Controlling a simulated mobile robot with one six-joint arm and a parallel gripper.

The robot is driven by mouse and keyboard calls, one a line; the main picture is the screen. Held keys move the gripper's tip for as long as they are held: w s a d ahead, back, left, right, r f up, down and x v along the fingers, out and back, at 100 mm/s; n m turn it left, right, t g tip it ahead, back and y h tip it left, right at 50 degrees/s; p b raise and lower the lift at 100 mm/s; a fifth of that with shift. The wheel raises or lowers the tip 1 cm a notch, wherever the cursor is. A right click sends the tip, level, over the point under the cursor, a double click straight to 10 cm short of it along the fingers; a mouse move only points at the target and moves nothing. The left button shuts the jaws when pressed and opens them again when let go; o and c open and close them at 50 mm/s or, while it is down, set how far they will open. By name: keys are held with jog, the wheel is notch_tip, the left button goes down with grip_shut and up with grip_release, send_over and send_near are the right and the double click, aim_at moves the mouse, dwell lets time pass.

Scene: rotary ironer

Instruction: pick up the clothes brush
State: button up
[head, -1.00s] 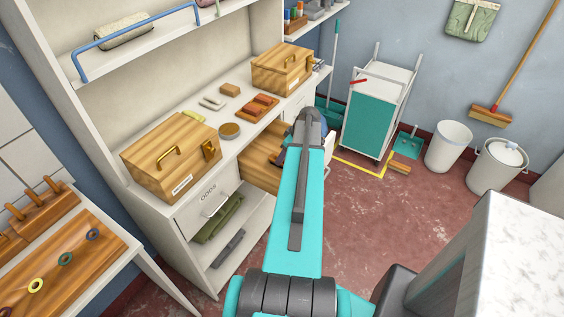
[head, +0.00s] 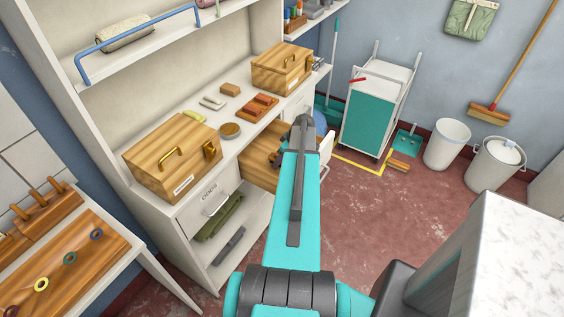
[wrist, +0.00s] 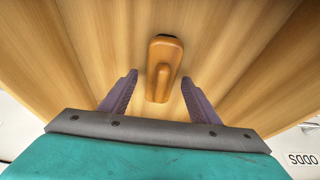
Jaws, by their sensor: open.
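The clothes brush, an orange-brown wooden block with a raised grip (wrist: 163,68) and a dark edge at its far end, lies on a wooden surface in the wrist view, seemingly the bottom of the open drawer (head: 258,156). My gripper (wrist: 158,80) is open, with one purple-grey finger to each side of the brush's near half. I see gaps between fingers and brush, and cannot tell how far above it they are. In the head view my own arm hides the brush and most of the gripper.
The drawer sits in a white cabinet, between a wooden box (head: 172,155) and another box (head: 282,68) on the counter. A white trolley (head: 410,75) stands behind my arm.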

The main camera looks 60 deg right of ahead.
jog(key=c, duration=1.2)
jog(key=shift+r, duration=0.15)
jog(key=shift+r+b, duration=1.65)
jog(key=shift+r, duration=3.25)
